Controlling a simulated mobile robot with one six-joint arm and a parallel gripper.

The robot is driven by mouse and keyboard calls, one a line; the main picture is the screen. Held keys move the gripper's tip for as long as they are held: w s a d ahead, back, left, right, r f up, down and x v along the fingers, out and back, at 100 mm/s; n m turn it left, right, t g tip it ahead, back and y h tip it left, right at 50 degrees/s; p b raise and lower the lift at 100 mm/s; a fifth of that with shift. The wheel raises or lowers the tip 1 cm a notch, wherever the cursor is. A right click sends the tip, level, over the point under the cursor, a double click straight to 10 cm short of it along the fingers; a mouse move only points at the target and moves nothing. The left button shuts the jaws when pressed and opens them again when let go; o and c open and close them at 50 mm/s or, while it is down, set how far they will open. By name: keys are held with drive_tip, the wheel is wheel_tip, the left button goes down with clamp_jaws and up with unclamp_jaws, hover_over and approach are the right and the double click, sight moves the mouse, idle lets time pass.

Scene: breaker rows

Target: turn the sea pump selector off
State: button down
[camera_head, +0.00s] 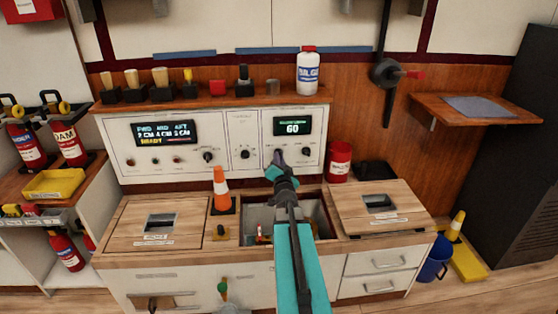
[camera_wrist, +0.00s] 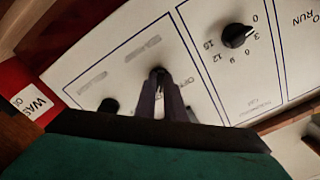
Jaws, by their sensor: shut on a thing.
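A white control panel (camera_head: 222,168) stands above the counter. My gripper (camera_head: 278,158) reaches its right-hand section, below the small display (camera_head: 292,125) reading GO. In the wrist view, my gripper (camera_wrist: 162,85) is shut on a small dark selector knob (camera_wrist: 157,71). The fingers hide most of the knob, so its pointing direction cannot be told. A partly covered label beside it seems to read OFF. The knob's full name is not readable, and the panel appears upside down there.
A black dial (camera_wrist: 236,36) numbered 0 to 15 and another dark knob (camera_wrist: 108,105) flank my fingers. A red can (camera_head: 339,160) stands right of the panel. A white bottle (camera_head: 307,72) stands on the shelf.

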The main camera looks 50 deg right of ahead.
drive_tip(key=shift+n, duration=0.4)
drive_tip(key=shift+s+d+n+b, duration=0.15)
drive_tip(key=shift+n+b, duration=1.45)
drive_tip(key=shift+n, duration=2.2)
drive_tip(key=shift+s+d+n+b, duration=0.1)
drive_tip(key=shift+n+b, duration=1.45)
drive_tip(key=shift+n, duration=2.25)
drive_tip(key=c, duration=1.8)
unclamp_jaws()
drive_tip(key=shift+c, duration=0.2)
drive_tip(key=shift+a, duration=0.15)
